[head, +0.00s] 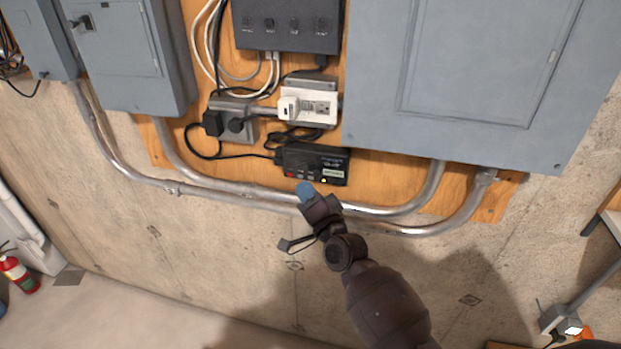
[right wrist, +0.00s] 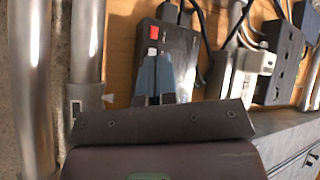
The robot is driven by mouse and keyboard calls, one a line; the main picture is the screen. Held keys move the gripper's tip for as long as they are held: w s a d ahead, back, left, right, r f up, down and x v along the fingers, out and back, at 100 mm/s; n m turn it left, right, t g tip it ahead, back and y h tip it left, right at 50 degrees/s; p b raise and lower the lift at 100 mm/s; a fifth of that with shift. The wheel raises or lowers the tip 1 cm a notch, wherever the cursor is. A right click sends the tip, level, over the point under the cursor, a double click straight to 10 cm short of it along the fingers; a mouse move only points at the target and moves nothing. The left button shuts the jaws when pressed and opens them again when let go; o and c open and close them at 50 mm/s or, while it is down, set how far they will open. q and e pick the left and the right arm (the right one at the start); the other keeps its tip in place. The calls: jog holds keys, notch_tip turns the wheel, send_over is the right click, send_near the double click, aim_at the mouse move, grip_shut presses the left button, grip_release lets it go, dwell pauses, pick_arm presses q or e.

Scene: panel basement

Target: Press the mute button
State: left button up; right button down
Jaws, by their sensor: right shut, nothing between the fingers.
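A small black box (head: 318,160) with a red button (head: 290,174) and other small controls along its lower edge is mounted on the wooden panel. I cannot read which control is mute. My right gripper (head: 304,189) is shut and empty, with its blue-grey fingertips just below the box's lower edge. In the right wrist view the black box (right wrist: 181,47) shows with its red button (right wrist: 154,32) beyond the fingertips (right wrist: 155,60). The fingers cover part of the box's lower edge there, and I cannot tell whether they touch it. My left gripper is not in view.
Metal conduits (head: 225,189) run across the wall just below the box. A large grey electrical panel (head: 470,75) stands to the right. Outlets (head: 318,108) with plugs and loose cables sit above the box, below a dark control box (head: 290,24).

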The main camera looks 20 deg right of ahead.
dwell(0.4)
jog(key=shift+w+d, duration=0.1)
jog(key=shift+w, duration=0.05)
jog(key=shift+w+d, duration=0.15)
jog(key=shift+w, duration=0.05)
jog(key=shift+w+d, duration=0.2)
jog(key=shift+w, duration=0.1)
dwell(0.8)
dwell(0.3)
jog(key=shift+s+a, duration=0.45)
jog(key=shift+s, duration=0.2)
